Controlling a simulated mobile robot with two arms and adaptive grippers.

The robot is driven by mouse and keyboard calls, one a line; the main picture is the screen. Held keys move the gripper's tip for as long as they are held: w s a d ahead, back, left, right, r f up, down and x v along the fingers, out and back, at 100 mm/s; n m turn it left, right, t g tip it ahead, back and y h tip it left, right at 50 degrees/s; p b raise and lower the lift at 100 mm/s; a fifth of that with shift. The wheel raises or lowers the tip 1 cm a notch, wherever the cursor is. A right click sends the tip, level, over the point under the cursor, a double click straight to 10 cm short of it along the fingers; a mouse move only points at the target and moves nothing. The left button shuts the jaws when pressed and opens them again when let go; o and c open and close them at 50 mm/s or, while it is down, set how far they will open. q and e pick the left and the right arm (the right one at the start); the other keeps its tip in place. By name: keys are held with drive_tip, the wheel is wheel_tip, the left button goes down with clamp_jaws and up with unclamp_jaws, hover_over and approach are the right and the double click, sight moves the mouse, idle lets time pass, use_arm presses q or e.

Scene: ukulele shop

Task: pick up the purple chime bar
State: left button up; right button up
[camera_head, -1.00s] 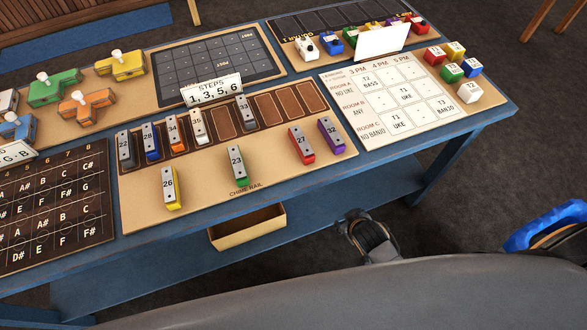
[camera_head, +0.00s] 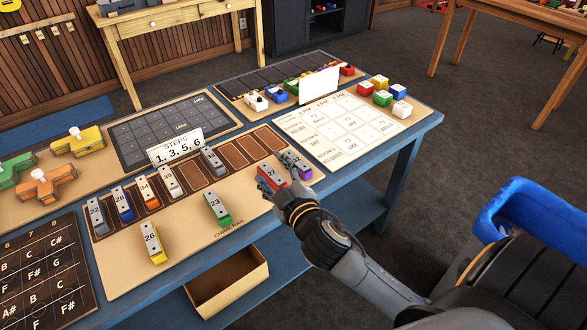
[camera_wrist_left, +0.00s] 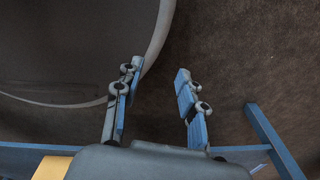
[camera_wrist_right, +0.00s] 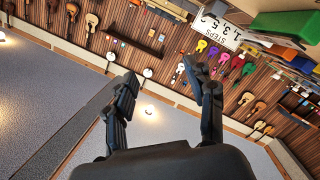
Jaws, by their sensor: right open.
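The purple chime bar (camera_head: 305,173), marked 32, lies at the right end of the chime rail board, partly hidden by a finger of my right gripper (camera_head: 276,172). The red bar (camera_head: 270,176), marked 27, shows between the fingers in the head view. My right gripper is open, its fingers around and over these two bars in the picture; I cannot tell whether they touch. In the right wrist view, the open fingers (camera_wrist_right: 160,78) hold nothing, and the purple bar is not seen. My left gripper (camera_wrist_left: 158,72) is open and empty, pointing at dark floor.
Grey, blue, orange and white bars stand in the rail's slots (camera_head: 235,165). The yellow bar (camera_head: 152,243) and green bar (camera_head: 218,208) lie in front. A steps sign (camera_head: 176,148) stands behind. A schedule board (camera_head: 345,128) with coloured blocks is at right. An open drawer (camera_head: 229,287) sits below.

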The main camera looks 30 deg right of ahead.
drive_tip(key=w+a+r+n+t+y, duration=0.1)
drive_tip(key=w+a+r+n+y, duration=0.2)
drive_tip(key=a+r+n+y, duration=1.2)
drive_tip(key=n+g+h, duration=1.3)
drive_tip(key=n, duration=0.2)
approach(297, 160)
drive_tip(key=x, duration=0.3)
drive_tip(key=shift+w+a+f+p, duration=0.1)
drive_tip(key=shift+a+f+p, duration=0.2)
drive_tip(key=shift+f, duration=0.1)
drive_tip(key=shift+w+f, duration=0.2)
drive_tip(key=shift+f, duration=0.35)
drive_tip(key=x, duration=0.2)
drive_tip(key=p+x, duration=0.1)
drive_tip(key=x, duration=0.1)
drive_tip(key=shift+w+d, duration=0.2)
drive_tip(key=shift+w+f, duration=0.2)
drive_tip(key=shift+f, duration=0.3)
use_arm(q)
drive_tip(key=shift+w+r, duration=0.15)
drive_tip(key=shift+r, duration=0.8)
